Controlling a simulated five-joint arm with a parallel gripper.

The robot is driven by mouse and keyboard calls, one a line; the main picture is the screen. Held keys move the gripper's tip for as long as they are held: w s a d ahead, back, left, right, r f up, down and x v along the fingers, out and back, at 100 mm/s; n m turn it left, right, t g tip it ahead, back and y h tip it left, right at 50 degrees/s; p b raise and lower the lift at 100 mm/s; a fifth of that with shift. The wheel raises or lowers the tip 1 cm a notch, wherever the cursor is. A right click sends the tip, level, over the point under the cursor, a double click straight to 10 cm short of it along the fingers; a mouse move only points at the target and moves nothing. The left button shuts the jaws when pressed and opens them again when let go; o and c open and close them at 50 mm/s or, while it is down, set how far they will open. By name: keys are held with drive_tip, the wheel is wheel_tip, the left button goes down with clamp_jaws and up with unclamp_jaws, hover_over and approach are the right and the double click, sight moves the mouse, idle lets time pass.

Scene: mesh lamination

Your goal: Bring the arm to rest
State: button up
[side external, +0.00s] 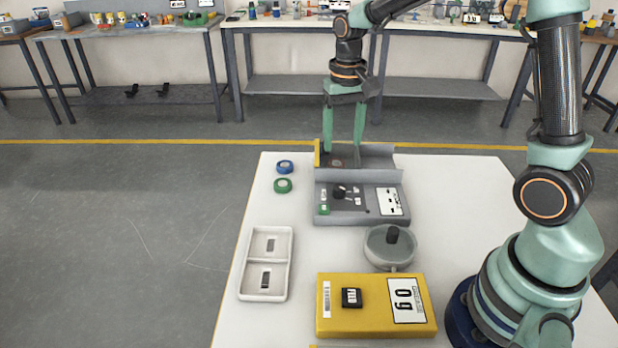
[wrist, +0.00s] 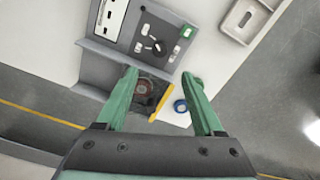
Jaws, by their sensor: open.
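My gripper (side external: 344,125) has two green fingers, open and pointing down over the grey machine (side external: 362,202) on the white table. In the side view its fingertips are at the machine's back tray (side external: 381,157), which has a yellow edge strip on its left. In the wrist view my gripper (wrist: 165,76) is open with nothing held between its fingers. A dark recess with a round brownish part (wrist: 144,88) shows between the fingers, beside the yellow strip (wrist: 161,103). I cannot tell whether the fingertips touch the tray.
A yellow box (side external: 376,326) with a 0 g display stands in front, with a round grey dish (side external: 376,256) behind it. A white two-compartment tray (side external: 250,262) holds small dark pieces. Blue (side external: 285,166) and green (side external: 283,185) rolls lie at the back left.

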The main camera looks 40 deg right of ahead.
drive_tip(key=s+a+r+n+t, duration=0.4)
drive_tip(key=s+r, duration=0.4)
drive_tip(key=s, duration=0.4)
drive_tip(key=shift+s+r+n+t, duration=0.2)
drive_tip(key=shift+r+n+t, duration=0.25)
drive_tip(key=shift+t, duration=0.35)
